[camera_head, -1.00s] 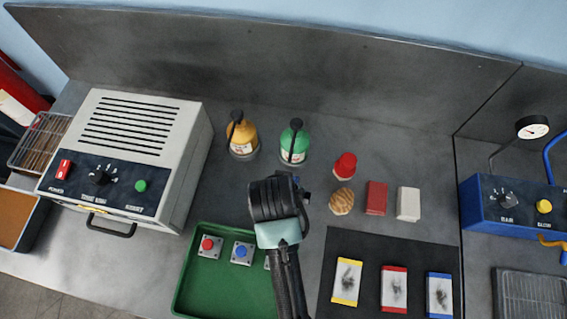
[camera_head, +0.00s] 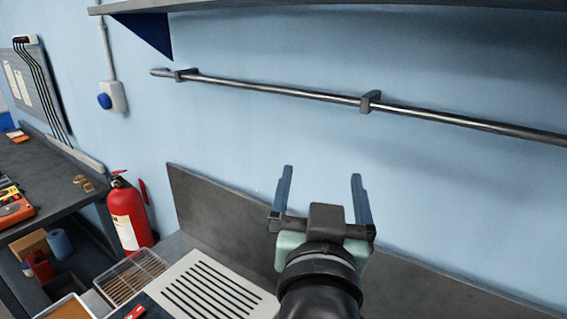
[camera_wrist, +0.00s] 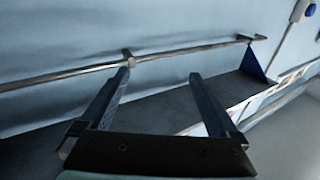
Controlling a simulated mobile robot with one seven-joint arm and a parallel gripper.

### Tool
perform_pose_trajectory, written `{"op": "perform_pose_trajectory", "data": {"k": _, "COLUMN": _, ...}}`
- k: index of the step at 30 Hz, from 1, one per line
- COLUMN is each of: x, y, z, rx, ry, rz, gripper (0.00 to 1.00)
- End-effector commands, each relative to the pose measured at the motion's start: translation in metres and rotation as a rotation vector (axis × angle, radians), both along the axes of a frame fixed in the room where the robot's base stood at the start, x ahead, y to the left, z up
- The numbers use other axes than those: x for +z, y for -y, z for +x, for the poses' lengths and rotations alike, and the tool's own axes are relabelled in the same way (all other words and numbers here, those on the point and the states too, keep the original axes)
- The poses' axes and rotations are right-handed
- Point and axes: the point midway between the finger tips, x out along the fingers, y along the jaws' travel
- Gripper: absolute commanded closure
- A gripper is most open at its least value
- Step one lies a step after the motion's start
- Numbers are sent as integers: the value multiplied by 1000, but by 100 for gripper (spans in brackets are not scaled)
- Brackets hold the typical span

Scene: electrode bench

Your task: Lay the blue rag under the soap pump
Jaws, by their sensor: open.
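My gripper (camera_head: 322,190) is raised in front of the blue wall, its two fingers spread wide with nothing between them. In the wrist view my gripper (camera_wrist: 158,82) is also open and empty, with the wall and a metal rail behind it. No blue rag hanging or lying is to be seen in either current view. The soap pump is not in the current views.
A metal rail (camera_head: 290,93) runs along the wall below a shelf (camera_head: 350,5). A steel backsplash (camera_head: 215,215) stands behind a vented white box (camera_head: 215,290). A wire basket (camera_head: 132,277), a fire extinguisher (camera_head: 130,215) and a dark side bench (camera_head: 60,205) are at left.

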Motion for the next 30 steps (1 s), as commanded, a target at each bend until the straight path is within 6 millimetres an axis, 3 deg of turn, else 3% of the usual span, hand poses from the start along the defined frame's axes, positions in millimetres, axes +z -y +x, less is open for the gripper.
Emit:
{"op": "perform_pose_trajectory", "data": {"k": 1, "x": 52, "y": -13, "z": -12, "rx": 28, "ry": 144, "rz": -31, "gripper": 4}}
{"op": "perform_pose_trajectory", "data": {"k": 3, "x": 109, "y": -25, "z": -33, "rx": 52, "ry": 314, "rz": -66, "gripper": 4}}
{"op": "perform_pose_trajectory", "data": {"k": 6, "x": 169, "y": -39, "z": -68, "rx": 71, "ry": 514, "rz": -100, "gripper": 4}}
{"op": "perform_pose_trajectory", "data": {"k": 10, "x": 211, "y": -47, "z": -103, "rx": 80, "ry": 675, "rz": -122, "gripper": 4}}
{"op": "perform_pose_trajectory", "data": {"k": 14, "x": 224, "y": -50, "z": -116, "rx": 81, "ry": 730, "rz": -129, "gripper": 4}}
{"op": "perform_pose_trajectory", "data": {"k": 23, "x": 224, "y": -50, "z": -115, "rx": 80, "ry": 728, "rz": -129, "gripper": 4}}
{"op": "perform_pose_trajectory", "data": {"k": 30, "x": 185, "y": -50, "z": -115, "rx": 84, "ry": 727, "rz": -127, "gripper": 4}}
